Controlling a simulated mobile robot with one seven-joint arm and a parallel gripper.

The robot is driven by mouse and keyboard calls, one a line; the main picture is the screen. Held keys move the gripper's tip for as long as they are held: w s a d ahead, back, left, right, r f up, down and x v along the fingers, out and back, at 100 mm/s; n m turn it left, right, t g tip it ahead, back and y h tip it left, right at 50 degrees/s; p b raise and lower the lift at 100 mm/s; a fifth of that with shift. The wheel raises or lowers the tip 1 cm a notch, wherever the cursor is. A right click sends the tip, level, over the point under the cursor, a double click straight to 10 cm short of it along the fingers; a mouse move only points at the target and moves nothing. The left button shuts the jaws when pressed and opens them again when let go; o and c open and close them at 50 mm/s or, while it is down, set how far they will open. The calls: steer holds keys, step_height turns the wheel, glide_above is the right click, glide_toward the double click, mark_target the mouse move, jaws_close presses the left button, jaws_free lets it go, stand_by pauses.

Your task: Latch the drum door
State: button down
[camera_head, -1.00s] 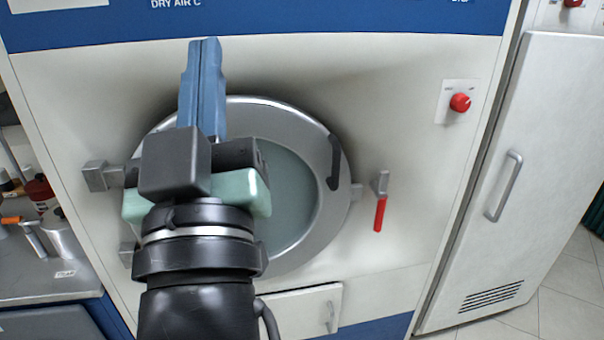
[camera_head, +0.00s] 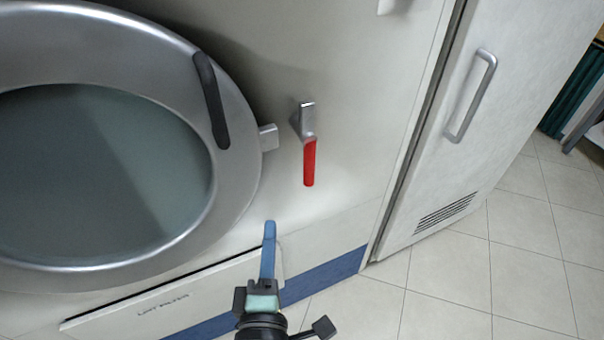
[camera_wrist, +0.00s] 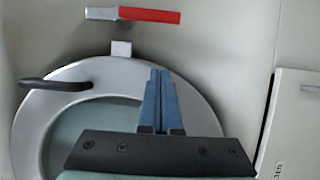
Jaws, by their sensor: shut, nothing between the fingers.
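The round drum door (camera_head: 235,120) has a metal rim, a glass window and a dark handle (camera_head: 211,100). It looks closed or nearly closed against the machine front; I cannot tell if it is flush. A metal tab (camera_head: 268,137) sticks out from its right edge. The latch lever (camera_head: 309,160), with a red grip, hangs down just right of the tab, apart from it. My gripper (camera_head: 270,225) is shut and empty, below and left of the lever. In the wrist view its blue fingers (camera_wrist: 157,75) point toward the tab (camera_wrist: 121,49) and the red lever (camera_wrist: 148,15).
A lint filter panel (camera_head: 170,300) lies below the door. A white cabinet (camera_head: 440,170) with a bar handle (camera_head: 472,95) stands to the right. The tiled floor (camera_head: 470,280) at the lower right is clear.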

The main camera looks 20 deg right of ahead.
steer(key=shift+s+a+r, duration=0.1)
steer(key=shift+s, duration=0.05)
steer(key=w+d+p, duration=0.3)
steer(key=w+d, duration=0.5)
steer(key=shift+w+p, duration=0.35)
steer(key=shift+p, duration=0.05)
stand_by(0.4)
steer(key=shift+d+f+n+b, duration=0.3)
steer(key=shift+n+b, duration=0.1)
steer(key=shift+b, duration=0.7)
